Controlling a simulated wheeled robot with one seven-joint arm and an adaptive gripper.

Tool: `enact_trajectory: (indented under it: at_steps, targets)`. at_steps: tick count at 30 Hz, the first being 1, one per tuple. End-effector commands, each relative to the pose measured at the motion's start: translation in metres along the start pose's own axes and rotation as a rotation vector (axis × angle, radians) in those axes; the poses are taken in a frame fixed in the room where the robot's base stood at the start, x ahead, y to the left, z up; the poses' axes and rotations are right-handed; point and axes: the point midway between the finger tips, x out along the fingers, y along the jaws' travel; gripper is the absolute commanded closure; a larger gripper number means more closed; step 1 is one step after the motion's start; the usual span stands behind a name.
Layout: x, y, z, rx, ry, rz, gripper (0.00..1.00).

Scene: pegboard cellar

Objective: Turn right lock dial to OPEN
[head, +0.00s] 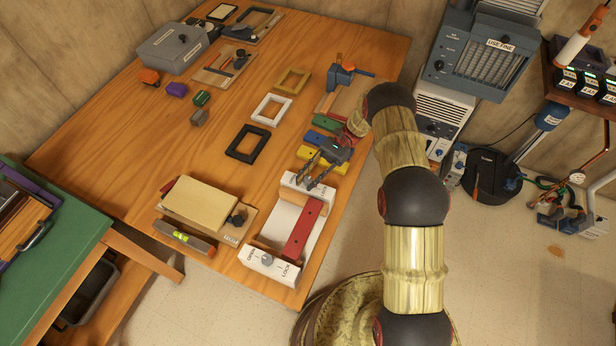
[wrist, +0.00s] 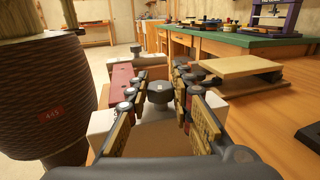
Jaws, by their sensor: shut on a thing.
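A white fixture (head: 322,222) with a red bar (head: 302,230) lying along it stands at the table's front right edge. My gripper (head: 306,182) is at its far end block (head: 292,180). In the wrist view a dark grey dial (wrist: 160,90) sits on that block between my fingers (wrist: 155,84), which are shut on it. The head view hides this dial behind the fingers, and its markings and pointer cannot be read. The near end block (head: 272,270) carries a second grey dial (head: 267,258) with OPEN and LOCK labels; it also shows farther off in the wrist view (wrist: 136,48).
A tan block on a board (head: 200,203) and a level (head: 184,238) lie left of the fixture. Coloured blocks (head: 308,155) lie beyond my gripper. A black frame (head: 247,145) lies farther left.

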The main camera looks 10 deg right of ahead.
Motion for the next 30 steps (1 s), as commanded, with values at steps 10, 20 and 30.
enact_trajectory:
  at_steps: [10,20,30]
  targets:
    - [0.0007,-0.0004,0.0037,0.001,-0.001,0.130,1.00]
    - [0.0001,-0.0003,0.0017,-0.001,0.001,0.191,1.00]
    - [0.0000,-0.0005,0.0005,-0.001,0.001,0.202,1.00]
